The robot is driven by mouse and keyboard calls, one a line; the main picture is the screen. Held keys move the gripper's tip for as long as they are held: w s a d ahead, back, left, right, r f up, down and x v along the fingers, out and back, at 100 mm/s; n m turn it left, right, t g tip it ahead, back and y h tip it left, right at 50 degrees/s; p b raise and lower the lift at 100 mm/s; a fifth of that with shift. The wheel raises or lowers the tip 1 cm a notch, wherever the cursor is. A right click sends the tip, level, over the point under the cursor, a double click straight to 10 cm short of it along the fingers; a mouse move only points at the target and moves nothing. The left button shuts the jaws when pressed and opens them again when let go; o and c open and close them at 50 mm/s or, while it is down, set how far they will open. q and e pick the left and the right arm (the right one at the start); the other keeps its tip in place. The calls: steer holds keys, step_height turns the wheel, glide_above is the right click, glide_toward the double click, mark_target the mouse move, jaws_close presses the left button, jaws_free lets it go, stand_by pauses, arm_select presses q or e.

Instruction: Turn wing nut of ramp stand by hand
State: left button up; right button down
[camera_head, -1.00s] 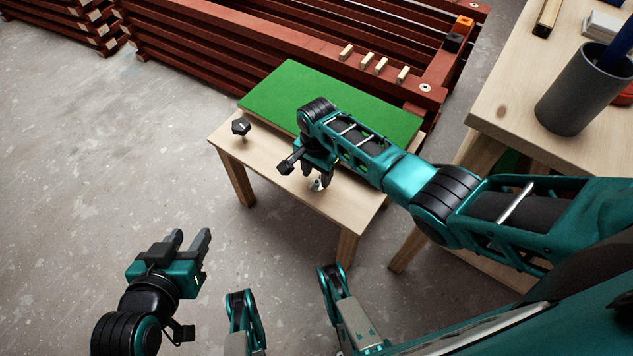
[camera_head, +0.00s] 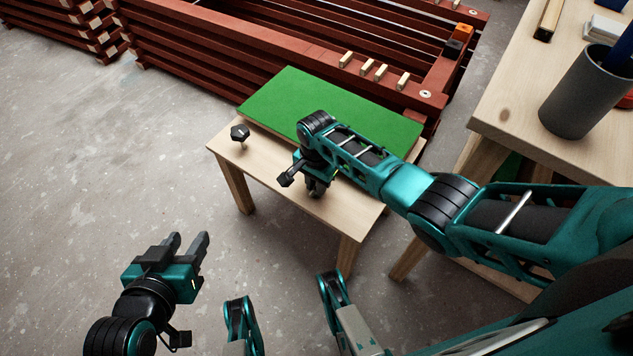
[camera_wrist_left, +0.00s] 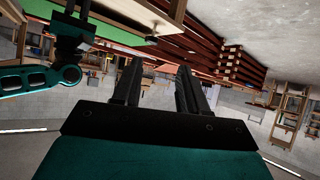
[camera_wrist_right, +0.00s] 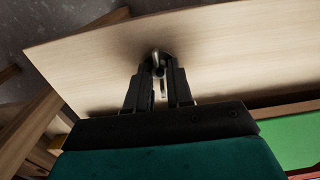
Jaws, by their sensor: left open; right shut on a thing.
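The ramp stand is a low pale-wood table (camera_head: 272,172) with a green panel (camera_head: 330,98) along its far side. My right gripper (camera_head: 315,192) reaches down to the near right part of its top. In the right wrist view its fingers are shut on the small metal wing nut (camera_wrist_right: 161,72), which is partly hidden between the fingertips. The nut is hidden behind the gripper in the head view. My left gripper (camera_head: 190,240) is open and empty above the floor, to the left of the stand and apart from it.
Red battens (camera_head: 250,45) with small wood blocks lie behind. A workbench (camera_head: 505,105) with a grey cup (camera_head: 585,92) is at right. The floor at left is clear.

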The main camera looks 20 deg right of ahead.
arm_select(q)
steer(key=shift+s, duration=0.2)
arm_select(e)
steer(key=shift+n+p, duration=0.3)
steer(key=shift+n, duration=0.2)
steer(key=shift+r+n+p, duration=0.1)
steer(key=shift+n+p, duration=0.4)
steer(key=shift+n, duration=0.5)
steer(key=shift+n+p, duration=0.3)
steer(key=shift+n, duration=0.6)
steer(key=n, duration=0.2)
steer(key=shift+n+p, duration=0.3)
steer(key=shift+n, duration=0.1)
steer(key=n, duration=0.6)
steer(key=shift+p, duration=0.35)
steer(key=n, duration=0.5)
steer(key=shift+n, duration=0.4)
arm_select(q)
steer(key=shift+s+a+r+y, duration=0.15)
steer(key=shift+a+r+y, duration=0.15)
steer(key=shift+a+r, duration=0.35)
arm_select(e)
steer(key=shift+n, duration=2.2)
arm_select(q)
steer(key=shift+d, duration=0.15)
